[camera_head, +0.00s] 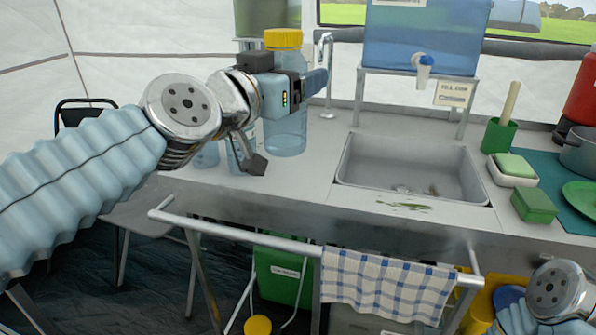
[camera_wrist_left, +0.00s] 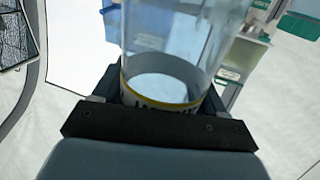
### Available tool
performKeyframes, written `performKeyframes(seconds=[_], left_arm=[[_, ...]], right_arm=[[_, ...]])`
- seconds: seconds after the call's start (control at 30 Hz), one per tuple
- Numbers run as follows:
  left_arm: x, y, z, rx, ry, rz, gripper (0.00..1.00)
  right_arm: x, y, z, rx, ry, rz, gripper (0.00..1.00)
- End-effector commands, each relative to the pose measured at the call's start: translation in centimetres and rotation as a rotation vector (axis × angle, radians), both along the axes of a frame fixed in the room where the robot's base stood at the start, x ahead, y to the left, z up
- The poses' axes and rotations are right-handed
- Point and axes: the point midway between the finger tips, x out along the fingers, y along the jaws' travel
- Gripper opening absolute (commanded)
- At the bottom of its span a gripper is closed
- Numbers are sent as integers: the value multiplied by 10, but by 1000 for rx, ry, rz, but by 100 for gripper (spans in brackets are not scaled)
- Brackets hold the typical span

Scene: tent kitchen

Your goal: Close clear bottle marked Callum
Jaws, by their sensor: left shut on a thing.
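A clear bottle (camera_head: 286,135) stands upright on the counter left of the sink, with a yellow lid (camera_head: 284,38) at its top. I cannot tell whether the lid is tight. My left gripper (camera_head: 297,88) is shut around the bottle's upper body, below the lid, and hides part of it. In the left wrist view the bottle (camera_wrist_left: 185,45) sits between the dark jaws (camera_wrist_left: 160,110). A yellow-edged white band with dark lettering shows there, too cut off to read. My right arm shows at the lower right, but its gripper is out of view.
Other clear vessels (camera_head: 207,156) stand left of the bottle, partly behind my arm. The sink (camera_head: 412,168) and tap (camera_head: 327,75) are to the right. A blue water tank (camera_head: 420,40) stands behind the sink. A rail (camera_head: 235,232) with a checked towel (camera_head: 385,287) runs along the front.

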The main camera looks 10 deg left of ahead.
Motion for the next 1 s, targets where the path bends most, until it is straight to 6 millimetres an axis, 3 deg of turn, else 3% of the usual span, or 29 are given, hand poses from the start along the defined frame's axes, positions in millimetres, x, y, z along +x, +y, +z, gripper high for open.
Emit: performKeyframes(seconds=[0.17, 0.5, 0.73, 0.8, 1.0], left_arm=[[8, 1, -3, -3, 1, -1, 0], [79, 10, -35, -3, 0, -6, 0], [105, 14, -60, 2, -1, -5, 0], [116, 17, -79, 1, 1, -1, 0], [132, 21, -94, 1, -1, 2, 0]], right_arm=[[0, 0, 0, 0, 0, 0, 80], [0, 0, 1, 0, -1, 0, 80], [0, 0, 1, 0, 0, 0, 80], [0, 0, -12, 0, -1, 0, 80], [0, -1, -20, -2, 0, -4, 80]])
